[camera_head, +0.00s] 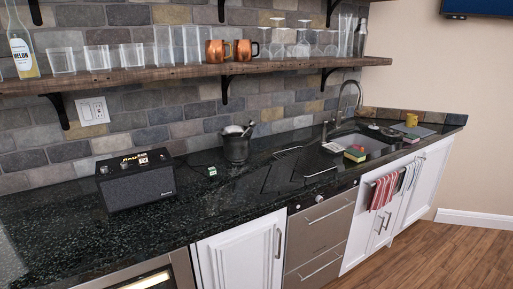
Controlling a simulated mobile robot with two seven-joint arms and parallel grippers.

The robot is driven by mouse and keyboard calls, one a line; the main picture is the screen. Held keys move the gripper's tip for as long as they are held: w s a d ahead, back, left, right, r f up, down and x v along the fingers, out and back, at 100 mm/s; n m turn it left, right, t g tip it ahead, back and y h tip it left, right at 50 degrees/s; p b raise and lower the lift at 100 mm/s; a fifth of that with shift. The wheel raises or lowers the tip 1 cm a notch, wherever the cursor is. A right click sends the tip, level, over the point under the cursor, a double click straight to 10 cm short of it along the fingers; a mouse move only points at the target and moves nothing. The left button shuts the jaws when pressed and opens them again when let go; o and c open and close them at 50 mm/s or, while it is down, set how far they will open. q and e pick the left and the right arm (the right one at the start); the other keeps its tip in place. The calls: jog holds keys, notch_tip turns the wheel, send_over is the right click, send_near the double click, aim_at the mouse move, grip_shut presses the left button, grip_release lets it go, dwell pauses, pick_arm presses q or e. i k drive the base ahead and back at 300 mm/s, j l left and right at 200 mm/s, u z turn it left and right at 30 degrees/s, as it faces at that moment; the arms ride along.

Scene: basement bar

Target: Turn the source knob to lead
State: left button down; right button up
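A black box-shaped speaker or amplifier (138,187) stands on the dark stone counter at the left. Its sloped upper panel (134,161) carries small lit orange and white marks. Small controls seem to sit on that panel, but they are too small to tell which is the source knob or where it points. Neither of my grippers is in view.
The black speckled counter (70,238) is clear in front of the speaker. A dark bucket (236,147) with utensils stands to its right. A wooden shelf (180,73) with glasses and copper mugs hangs above. A sink (375,146) is farther right.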

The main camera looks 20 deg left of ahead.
aim_at(124, 165)
jog(key=u, duration=1.55)
jog(key=j+z, duration=0.1)
jog(key=z, duration=0.35)
jog(key=i+j+z, duration=0.1)
jog(key=z, duration=0.3)
jog(key=j+z, duration=0.15)
jog(key=z, duration=0.3)
jog(key=j+z, duration=0.25)
jog(key=j, duration=0.2)
jog(key=j+z, duration=0.3)
jog(key=j, duration=0.6)
jog(key=k+j, duration=0.15)
jog(key=j, duration=0.25)
jog(key=i+u, duration=0.1)
jog(key=u, duration=0.15)
jog(key=i+u, duration=0.1)
jog(key=u, duration=0.2)
